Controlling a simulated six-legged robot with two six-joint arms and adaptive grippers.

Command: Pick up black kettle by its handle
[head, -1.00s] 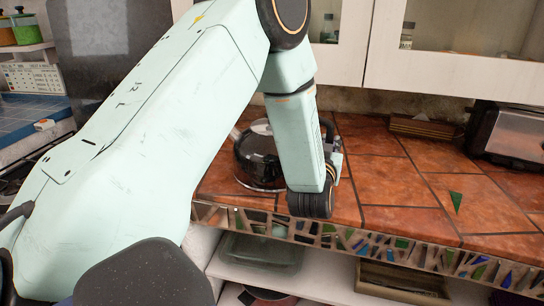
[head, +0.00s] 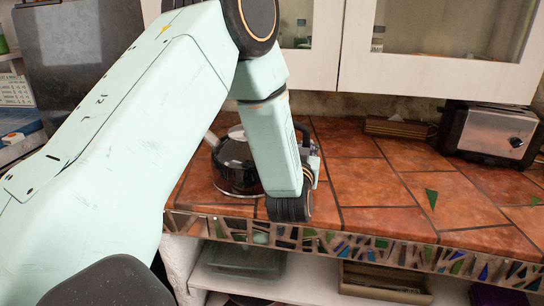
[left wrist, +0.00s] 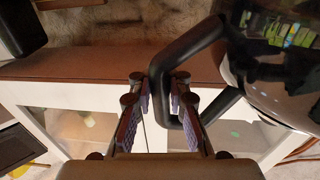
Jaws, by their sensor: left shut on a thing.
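The black kettle (head: 232,165) stands upright on the tiled counter near its front edge, partly hidden behind my left forearm. Its glossy body (left wrist: 280,72) fills the upper right of the left wrist view, with the black loop handle (left wrist: 195,42) reaching out from it to the left. My left gripper (left wrist: 160,82) is shut on this handle, one finger on each side of it. In the head view the left gripper (head: 312,165) is mostly hidden behind my wrist. My right gripper is not in view.
The orange tiled counter (head: 375,180) has a mosaic front edge and is clear to the right of the kettle. A toaster (head: 492,132) and a wooden block (head: 398,127) stand at the back right. White cabinets hang above; a shelf with a glass dish (head: 245,262) is below.

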